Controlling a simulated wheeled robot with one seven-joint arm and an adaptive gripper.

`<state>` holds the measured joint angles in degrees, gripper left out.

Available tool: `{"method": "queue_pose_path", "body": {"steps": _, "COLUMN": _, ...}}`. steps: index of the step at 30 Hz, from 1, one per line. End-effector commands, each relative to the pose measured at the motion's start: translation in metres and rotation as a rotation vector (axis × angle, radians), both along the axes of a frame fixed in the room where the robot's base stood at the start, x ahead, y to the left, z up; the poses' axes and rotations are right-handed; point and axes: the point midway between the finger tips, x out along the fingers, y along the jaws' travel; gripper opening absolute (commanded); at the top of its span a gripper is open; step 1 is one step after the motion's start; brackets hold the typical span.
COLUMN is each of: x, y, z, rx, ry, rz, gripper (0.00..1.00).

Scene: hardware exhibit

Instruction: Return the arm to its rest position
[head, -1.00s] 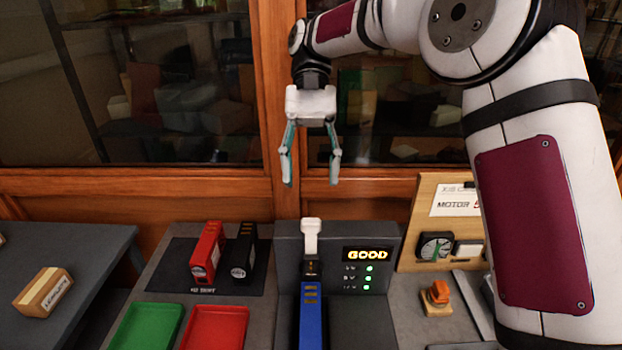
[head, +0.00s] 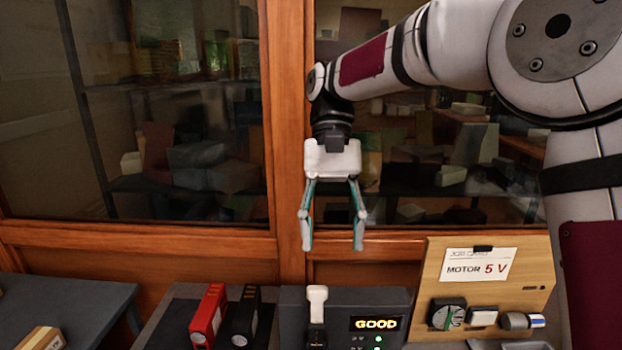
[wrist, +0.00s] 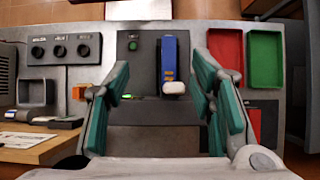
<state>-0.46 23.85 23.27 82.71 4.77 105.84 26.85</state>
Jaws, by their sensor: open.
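My gripper (head: 333,228) hangs from my white arm, fingers pointing down, open and empty. In the head view it is above the grey tester (head: 292,318), in front of the wooden cabinet frame. The white lever also shows in the head view (head: 317,298). The tester display (head: 376,324) reads GOOD, with a green light below it.
A red block (head: 207,316) and a black block (head: 245,316) stand left of the tester. A wooden board (head: 430,275) with a MOTOR 5 V card (head: 480,265) stands right. The wrist view shows a red tray (wrist: 226,46) and a green tray (wrist: 266,60). Glass doors stand behind.

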Motion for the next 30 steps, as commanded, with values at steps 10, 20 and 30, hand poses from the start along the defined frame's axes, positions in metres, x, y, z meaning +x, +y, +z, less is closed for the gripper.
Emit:
{"method": "queue_pose_path", "body": {"steps": 10, "x": -0.054, "y": -0.048, "z": 0.014, "rx": -0.023, "ry": -0.288, "rz": -0.001, "gripper": 0.50}}
{"method": "queue_pose_path", "body": {"steps": 20, "x": -0.107, "y": -0.099, "z": 0.009, "rx": -0.030, "ry": -0.551, "rz": 0.006, "gripper": 0.50}}
{"method": "queue_pose_path", "body": {"steps": 30, "x": -0.162, "y": -0.143, "z": -0.017, "rx": -0.023, "ry": -0.812, "rz": 0.022, "gripper": 0.50}}
